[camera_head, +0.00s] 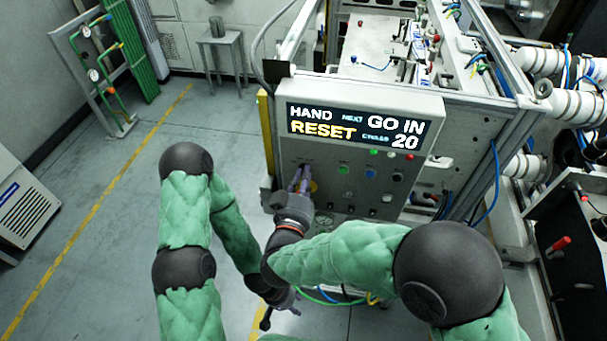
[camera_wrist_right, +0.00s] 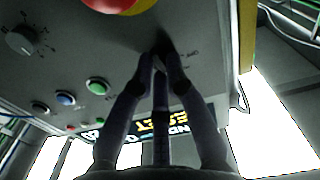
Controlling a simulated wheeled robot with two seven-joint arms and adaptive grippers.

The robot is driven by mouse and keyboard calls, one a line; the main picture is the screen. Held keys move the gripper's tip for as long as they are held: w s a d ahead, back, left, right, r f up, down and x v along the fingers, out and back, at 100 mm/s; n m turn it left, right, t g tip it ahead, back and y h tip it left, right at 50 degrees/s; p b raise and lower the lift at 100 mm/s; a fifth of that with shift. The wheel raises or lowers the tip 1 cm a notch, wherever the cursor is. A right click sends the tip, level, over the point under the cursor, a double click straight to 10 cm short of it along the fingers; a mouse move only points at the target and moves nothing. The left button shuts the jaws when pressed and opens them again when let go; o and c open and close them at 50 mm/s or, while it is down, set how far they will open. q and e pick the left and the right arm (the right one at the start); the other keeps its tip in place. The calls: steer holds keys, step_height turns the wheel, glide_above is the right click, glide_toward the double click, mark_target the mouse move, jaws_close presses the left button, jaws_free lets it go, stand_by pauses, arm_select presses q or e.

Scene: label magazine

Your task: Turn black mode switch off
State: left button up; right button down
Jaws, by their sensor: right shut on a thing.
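My right gripper (camera_head: 297,180) is at the left part of the grey control panel (camera_head: 328,200), under the display. In the right wrist view its fingers (camera_wrist_right: 164,58) meet at the panel face, shut on a small dark thing. This appears to be the black mode switch; the fingers hide most of it, and its setting cannot be read. The display (camera_head: 350,128) reads HAND, RESET, GO IN and 20. My left gripper (camera_head: 281,312) hangs low in front of the panel, touching nothing that I can see, with its fingers apart.
A red and yellow stop button (camera_wrist_right: 115,5) is close beside the right fingers. Green (camera_wrist_right: 97,85) and blue (camera_wrist_right: 65,98) buttons and a grey knob (camera_wrist_right: 22,40) are on the same panel. A blue cable (camera_head: 492,190) hangs at right.

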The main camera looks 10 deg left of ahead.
steer(key=n+p, duration=0.2)
steer(key=n, duration=0.1)
steer(key=n+p, duration=0.3)
steer(key=shift+a+r, duration=0.1)
steer(key=shift+r, duration=0.1)
steer(key=n+p, duration=0.3)
steer(key=n, duration=0.2)
steer(key=shift+f+n, duration=0.1)
steer(key=shift+n, duration=0.3)
steer(key=c, duration=1.2)
jaws_free()
steer(key=shift+a, duration=0.1)
steer(key=shift+c, duration=0.2)
steer(key=shift+s, duration=0.1)
steer(key=s, duration=0.7)
steer(key=shift+s, duration=0.15)
